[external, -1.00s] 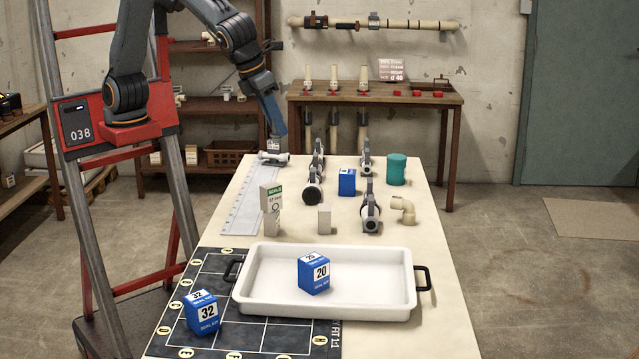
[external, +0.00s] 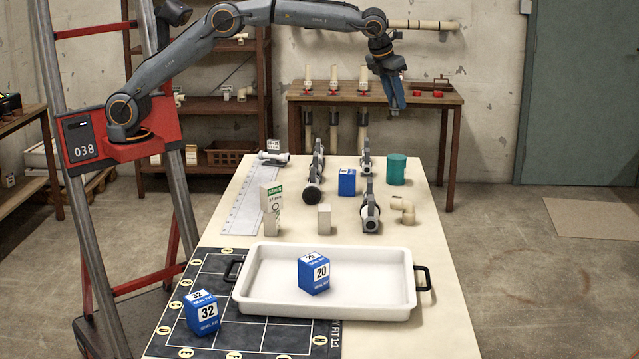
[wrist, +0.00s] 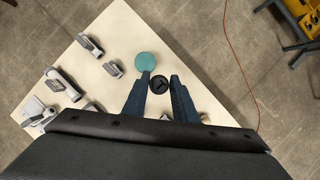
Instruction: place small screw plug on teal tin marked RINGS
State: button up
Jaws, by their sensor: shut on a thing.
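The teal tin (external: 397,170) stands upright at the back right of the table. Its round top also shows in the wrist view (wrist: 146,60); the RINGS marking cannot be read. My gripper (external: 399,106) is high above the table, over the tin's area. In the wrist view my gripper (wrist: 160,79) is shut on a small dark round plug (wrist: 159,85), with a mark on its face. The plug appears just beside the tin's top in that view, and clear of it in height. In the external view the plug cannot be made out.
Grey valves (external: 371,212), a blue box (external: 347,182) and a beige elbow (external: 403,208) stand near the tin. A workbench (external: 430,98) is behind the table.

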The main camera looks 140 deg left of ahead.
send_over(397, 157)
jog(key=shift+s+a+f+p, duration=0.1)
jog(key=shift+f+p, duration=0.3)
jog(key=shift+f, duration=3.5)
jog(key=shift+s+f+p, duration=0.1)
jog(key=shift+f+p, duration=0.25)
jog(key=shift+f, duration=3.5)
jog(key=shift+f, duration=0.15)
jog(key=o, duration=1)
jog(key=b+v, duration=0.2)
jog(key=v, duration=1)
